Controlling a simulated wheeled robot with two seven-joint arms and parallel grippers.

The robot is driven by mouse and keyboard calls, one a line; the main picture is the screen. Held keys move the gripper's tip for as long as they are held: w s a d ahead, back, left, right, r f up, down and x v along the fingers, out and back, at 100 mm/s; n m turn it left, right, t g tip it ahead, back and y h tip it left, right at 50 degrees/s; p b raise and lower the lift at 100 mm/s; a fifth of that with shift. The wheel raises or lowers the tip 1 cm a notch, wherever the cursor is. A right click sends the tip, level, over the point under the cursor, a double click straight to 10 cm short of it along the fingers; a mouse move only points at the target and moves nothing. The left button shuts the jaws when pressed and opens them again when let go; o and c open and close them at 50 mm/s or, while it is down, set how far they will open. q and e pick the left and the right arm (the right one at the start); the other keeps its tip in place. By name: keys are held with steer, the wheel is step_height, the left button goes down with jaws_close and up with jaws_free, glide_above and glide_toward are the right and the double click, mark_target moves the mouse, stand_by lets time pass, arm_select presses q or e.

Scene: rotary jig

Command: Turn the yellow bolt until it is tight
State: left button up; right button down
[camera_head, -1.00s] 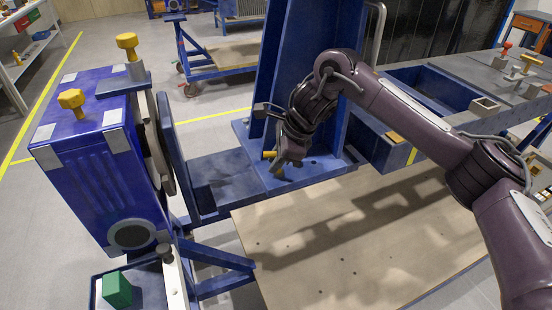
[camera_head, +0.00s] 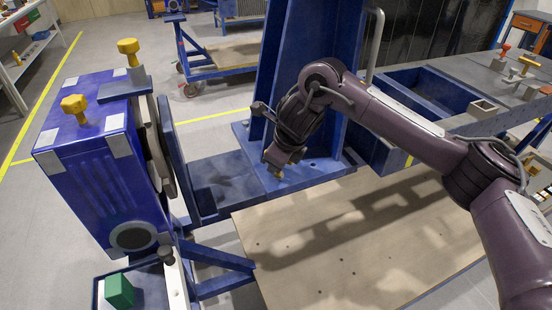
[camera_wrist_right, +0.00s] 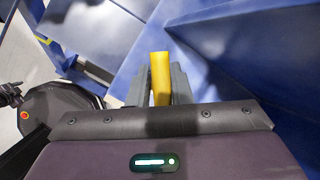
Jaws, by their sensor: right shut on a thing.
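The yellow bolt (camera_wrist_right: 160,68) shows in the right wrist view as a yellow bar standing between the two grey fingers. My right gripper (camera_wrist_right: 160,88) is shut on it, one finger on each side. In the head view my right gripper (camera_head: 274,168) points down at the blue base plate (camera_head: 312,172) at the foot of the tall blue upright. There the wrist and fingers mostly hide the bolt, and its threads are out of sight. My left gripper is not in view.
A blue gear housing (camera_head: 95,165) with yellow knobs (camera_head: 74,104) stands at the left. A tall blue upright (camera_head: 315,55) rises behind my right gripper. A wooden board (camera_head: 350,240) lies in front. A green block (camera_head: 119,290) sits at the lower left.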

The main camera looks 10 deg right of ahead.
steer(key=shift+r+m+h+p, duration=0.35)
steer(key=shift+m+p, duration=0.25)
steer(key=shift+m, duration=0.4)
steer(key=m+h+p, duration=0.1)
steer(key=m+p, duration=0.2)
steer(key=p, duration=0.1)
steer(key=m+h+p, duration=0.2)
steer(key=m+p, duration=0.1)
steer(key=p, duration=0.1)
steer(key=m+h+p, duration=0.1)
steer(key=m+p, duration=0.2)
steer(key=shift+w+d+m+g+p, duration=0.1)
steer(key=shift+d+m+g+p, duration=0.2)
steer(key=shift+m+p, duration=0.1)
steer(key=shift+d+f+m+g+h+p, duration=0.1)
steer(key=shift+m+g+h+p, duration=0.4)
steer(key=shift+m+p, duration=0.7)
steer(key=shift+f+m+p, duration=0.1)
steer(key=shift+m+p, duration=0.25)
steer(key=shift+m, duration=0.05)
steer(key=shift+f, duration=0.1)
steer(key=c, duration=1.3)
jaws_free()
steer(key=shift+c, duration=0.2)
